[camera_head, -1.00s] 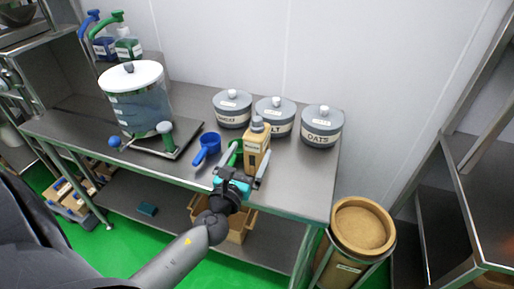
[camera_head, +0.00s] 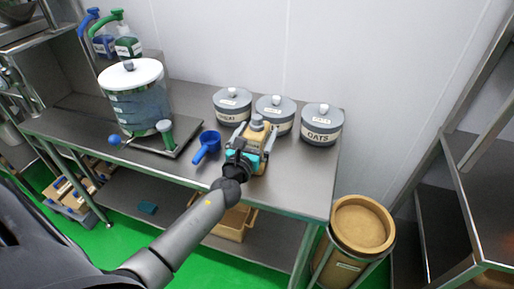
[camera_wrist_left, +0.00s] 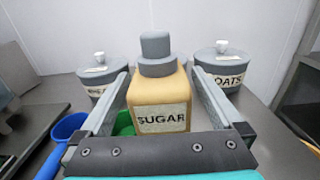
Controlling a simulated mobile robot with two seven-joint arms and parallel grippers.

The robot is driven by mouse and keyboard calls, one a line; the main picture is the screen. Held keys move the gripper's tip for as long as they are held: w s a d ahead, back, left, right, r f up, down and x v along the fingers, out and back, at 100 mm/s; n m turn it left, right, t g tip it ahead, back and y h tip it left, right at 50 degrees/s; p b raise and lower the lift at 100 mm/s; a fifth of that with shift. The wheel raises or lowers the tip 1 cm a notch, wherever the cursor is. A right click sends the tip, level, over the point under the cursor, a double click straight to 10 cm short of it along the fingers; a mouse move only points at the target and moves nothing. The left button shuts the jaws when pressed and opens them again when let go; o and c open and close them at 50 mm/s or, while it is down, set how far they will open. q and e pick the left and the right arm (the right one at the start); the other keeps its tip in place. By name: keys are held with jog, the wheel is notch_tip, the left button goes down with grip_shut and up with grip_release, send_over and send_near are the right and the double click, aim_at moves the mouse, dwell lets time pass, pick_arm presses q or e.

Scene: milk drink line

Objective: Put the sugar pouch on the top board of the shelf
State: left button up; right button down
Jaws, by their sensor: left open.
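The sugar pouch (camera_head: 257,127) is a tan container with a grey cap, upright on the metal table. Its SUGAR label faces the camera in the left wrist view (camera_wrist_left: 160,118). My left gripper (camera_head: 255,136) is open, with one finger on each side of the pouch. In the left wrist view a gap shows beside the pouch, so the fingers are not closed on it. My right gripper is not in view. A metal shelf unit (camera_head: 464,187) stands at the right; another rack shows at the far left. I cannot tell which is the task's shelf.
Three grey lidded canisters, one marked OATS (camera_head: 321,126), stand close behind the pouch. A blue scoop (camera_head: 207,146) lies to its left, and a green one (camera_wrist_left: 123,122) is partly hidden beside it. A clear dispenser (camera_head: 137,100) stands further left. A brown bin (camera_head: 359,228) is right of the table.

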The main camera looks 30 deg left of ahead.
pick_arm(q)
grip_shut()
dwell(0.8)
jog(key=shift+r, duration=0.15)
